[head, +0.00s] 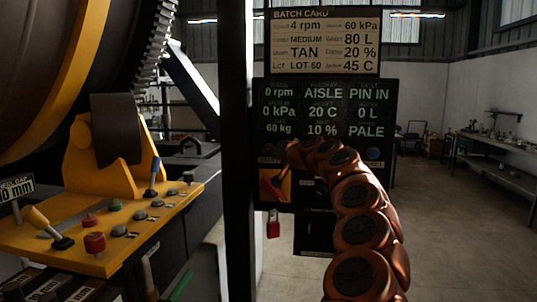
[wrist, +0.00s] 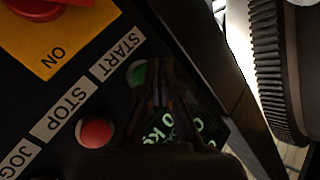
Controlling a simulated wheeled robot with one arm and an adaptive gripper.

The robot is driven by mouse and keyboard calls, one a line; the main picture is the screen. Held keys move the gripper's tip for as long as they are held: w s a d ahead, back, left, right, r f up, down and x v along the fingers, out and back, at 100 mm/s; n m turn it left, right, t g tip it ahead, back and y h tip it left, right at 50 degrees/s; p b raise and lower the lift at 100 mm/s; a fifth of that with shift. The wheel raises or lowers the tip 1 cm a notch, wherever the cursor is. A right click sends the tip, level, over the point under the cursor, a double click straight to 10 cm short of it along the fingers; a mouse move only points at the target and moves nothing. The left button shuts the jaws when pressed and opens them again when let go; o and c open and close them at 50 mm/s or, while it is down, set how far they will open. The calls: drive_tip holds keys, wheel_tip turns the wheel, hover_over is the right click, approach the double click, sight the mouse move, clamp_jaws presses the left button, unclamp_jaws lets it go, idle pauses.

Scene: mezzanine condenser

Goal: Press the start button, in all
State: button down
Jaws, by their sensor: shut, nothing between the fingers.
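The green start button (wrist: 138,74) sits beside its START label (wrist: 118,54) on the dark panel in the wrist view. My gripper (wrist: 153,72) is shut and empty, with its dark fingertips over the right side of the button. They partly cover it; I cannot tell whether they touch it. The red stop button (wrist: 95,132) is below left, beside the STOP label (wrist: 65,109). In the head view my arm reaches to the control panel and hides the start button. The panel display (head: 325,110) reads 0 rpm, AISLE, PIN IN, 0 kPa, 20 C, 0 L, 60 kg, 10 %, PALE.
A red switch on a yellow plate (wrist: 68,35) marked ON is near the buttons. The batch card (head: 325,42) hangs above the display. A red padlock (head: 273,225) hangs below. A yellow lever console (head: 110,230) and large drum stand left; the floor right is open.

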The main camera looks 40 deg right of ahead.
drive_tip(key=shift+s+a+f, duration=0.1)
drive_tip(key=shift+s+a, duration=0.05)
drive_tip(key=shift+s+a+b, duration=0.7)
drive_tip(key=shift+a+b, duration=0.15)
drive_tip(key=shift+a, duration=0.15)
drive_tip(key=shift+s+a+b, duration=0.65)
drive_tip(key=shift+a+b, duration=0.15)
drive_tip(key=shift+a, duration=0.15)
drive_tip(key=shift+a, duration=0.1)
